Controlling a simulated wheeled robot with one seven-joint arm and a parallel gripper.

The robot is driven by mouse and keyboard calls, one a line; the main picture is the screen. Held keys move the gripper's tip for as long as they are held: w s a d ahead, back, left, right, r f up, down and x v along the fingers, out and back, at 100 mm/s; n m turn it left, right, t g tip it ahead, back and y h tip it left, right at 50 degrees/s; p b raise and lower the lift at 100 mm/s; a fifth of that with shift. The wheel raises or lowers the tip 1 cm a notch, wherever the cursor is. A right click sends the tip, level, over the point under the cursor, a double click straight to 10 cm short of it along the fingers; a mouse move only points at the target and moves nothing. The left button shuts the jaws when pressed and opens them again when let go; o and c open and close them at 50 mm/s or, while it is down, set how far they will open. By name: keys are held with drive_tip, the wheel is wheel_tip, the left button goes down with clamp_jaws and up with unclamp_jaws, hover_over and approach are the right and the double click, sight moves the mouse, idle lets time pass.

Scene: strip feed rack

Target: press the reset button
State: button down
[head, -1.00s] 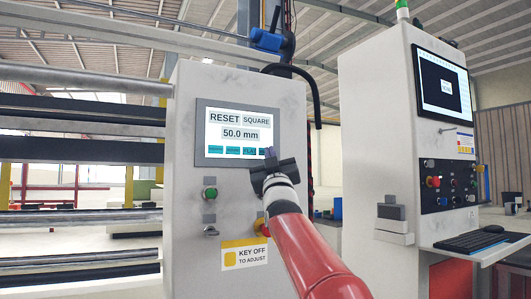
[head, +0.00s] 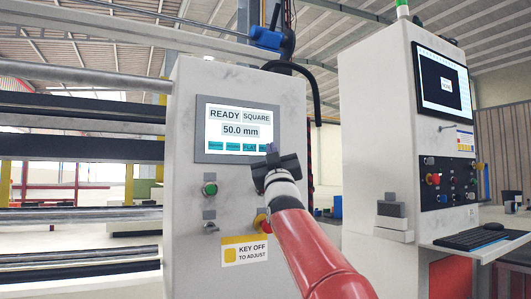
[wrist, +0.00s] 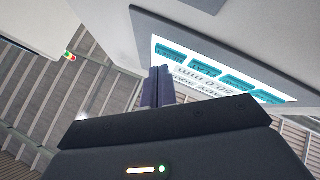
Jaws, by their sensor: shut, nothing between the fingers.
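The touch screen (head: 237,131) on the grey cabinet reads READY, SQUARE and 50.0 mm, with a row of teal buttons along its bottom. My gripper (head: 270,149) is shut and empty in front of that corner. In the wrist view, the shut fingers (wrist: 157,86) point up toward the screen (wrist: 205,75), over its lower edge. I cannot tell whether they touch it.
Below the screen are a green button (head: 209,188) and a key switch (head: 210,227). A yellow KEY OFF label (head: 245,249) sits lower. A second console (head: 385,130) stands at right.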

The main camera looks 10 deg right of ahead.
drive_tip(key=shift+s, duration=0.15)
drive_tip(key=shift+s+d+b, duration=0.25)
drive_tip(key=shift+s+b, duration=0.35)
drive_tip(key=shift+s, duration=0.2)
drive_tip(key=shift+s+d+b, duration=0.3)
drive_tip(key=shift+s+b, duration=0.35)
drive_tip(key=shift+s, duration=0.15)
drive_tip(key=shift+s+d+b, duration=0.25)
drive_tip(key=shift+s+b, duration=0.35)
drive_tip(key=shift+s, duration=0.2)
drive_tip(key=shift+f, duration=0.1)
